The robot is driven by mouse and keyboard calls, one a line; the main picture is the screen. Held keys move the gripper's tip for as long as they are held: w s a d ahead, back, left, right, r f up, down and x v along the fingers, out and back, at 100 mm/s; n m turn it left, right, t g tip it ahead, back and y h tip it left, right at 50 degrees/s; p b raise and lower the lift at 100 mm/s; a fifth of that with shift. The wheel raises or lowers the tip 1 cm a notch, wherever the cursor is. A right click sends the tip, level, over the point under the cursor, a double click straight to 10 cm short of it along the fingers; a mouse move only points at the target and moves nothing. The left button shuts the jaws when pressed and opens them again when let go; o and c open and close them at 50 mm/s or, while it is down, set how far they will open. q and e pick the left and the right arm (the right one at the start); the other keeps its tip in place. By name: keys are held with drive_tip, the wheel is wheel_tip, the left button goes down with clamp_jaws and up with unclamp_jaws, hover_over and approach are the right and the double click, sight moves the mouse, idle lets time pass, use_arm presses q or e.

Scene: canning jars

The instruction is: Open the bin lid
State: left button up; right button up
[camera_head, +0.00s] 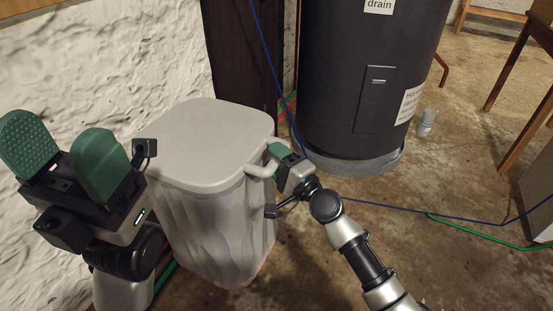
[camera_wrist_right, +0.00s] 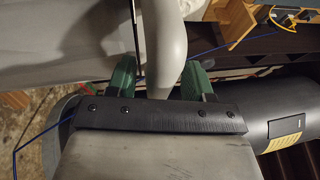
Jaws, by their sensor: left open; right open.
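A pale bin (camera_head: 215,215) stands on the floor by the white wall, with its flat grey lid (camera_head: 205,140) down on top. A curved handle (camera_head: 262,165) sticks out at the lid's right front side. My right gripper (camera_head: 277,155) is at this handle, its far finger partly hidden behind it. In the right wrist view the handle (camera_wrist_right: 168,60) passes between the two green fingers of my right gripper (camera_wrist_right: 161,80), which are apart, with gaps on both sides. My left gripper (camera_head: 62,155) is open and empty, raised to the left of the bin.
A dark cylindrical tank (camera_head: 345,90) on a grey base stands behind and right of the bin. Blue and green hoses or cables (camera_head: 450,217) lie across the floor. A small white bottle (camera_head: 427,122) stands right of the tank. Floor at the front right is mostly clear.

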drive_tip(key=shift+c, duration=0.2)
clamp_jaws()
drive_tip(key=shift+r+p, duration=0.25)
drive_tip(key=shift+p, duration=0.2)
